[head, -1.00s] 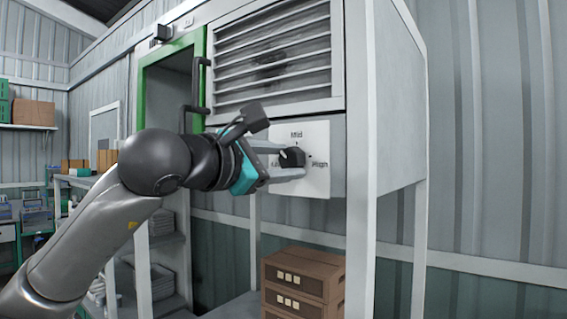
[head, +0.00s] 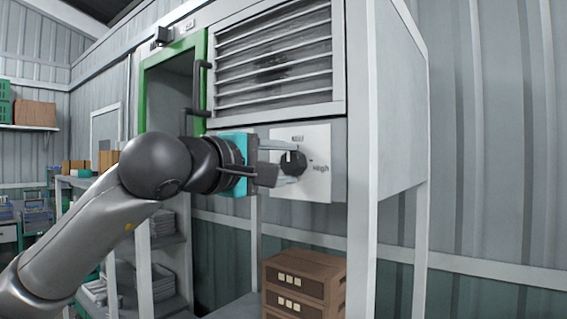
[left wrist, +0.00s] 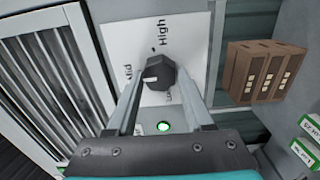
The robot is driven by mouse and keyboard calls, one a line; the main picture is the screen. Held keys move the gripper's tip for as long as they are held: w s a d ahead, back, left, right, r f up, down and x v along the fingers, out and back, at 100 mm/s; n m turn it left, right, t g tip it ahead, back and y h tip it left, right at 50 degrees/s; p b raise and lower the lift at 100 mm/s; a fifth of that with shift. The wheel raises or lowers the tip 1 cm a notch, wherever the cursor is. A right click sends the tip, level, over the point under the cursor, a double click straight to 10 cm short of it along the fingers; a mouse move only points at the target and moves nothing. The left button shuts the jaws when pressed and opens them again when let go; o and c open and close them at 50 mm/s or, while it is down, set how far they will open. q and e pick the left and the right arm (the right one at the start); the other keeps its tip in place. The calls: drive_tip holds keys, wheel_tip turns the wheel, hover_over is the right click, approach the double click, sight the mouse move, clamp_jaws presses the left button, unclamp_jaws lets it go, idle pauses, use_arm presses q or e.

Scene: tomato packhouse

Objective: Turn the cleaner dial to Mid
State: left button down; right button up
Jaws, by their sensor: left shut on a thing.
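The cleaner dial (head: 294,165) is a black knob on a white plate (head: 319,168) below the louvred grille. My left gripper (head: 284,164) is shut on the dial, one finger above it and one below in the head view. In the left wrist view the fingers (left wrist: 155,84) flank the dial (left wrist: 161,70). Its white pointer mark faces the Mid label (left wrist: 127,78), which is partly hidden by a finger. The High label (left wrist: 167,34) is clear; the Low label is mostly hidden. My right gripper is not in view.
A small green light (left wrist: 165,127) glows beside the plate. A green-framed opening (head: 206,85) with a dark handle (head: 198,85) is left of the grille. Brown crates (head: 304,287) are stacked below. A grey cabinet post (head: 361,200) stands right of the plate.

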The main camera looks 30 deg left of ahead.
use_arm(q)
drive_tip(key=shift+m, duration=0.3)
drive_tip(key=shift+c, duration=1.4)
unclamp_jaws()
drive_tip(key=shift+s, duration=0.1)
drive_tip(key=s+a+b, duration=0.1)
drive_tip(key=s+b, duration=0.5)
drive_tip(key=s, duration=0.9)
drive_tip(key=shift+a, duration=0.1)
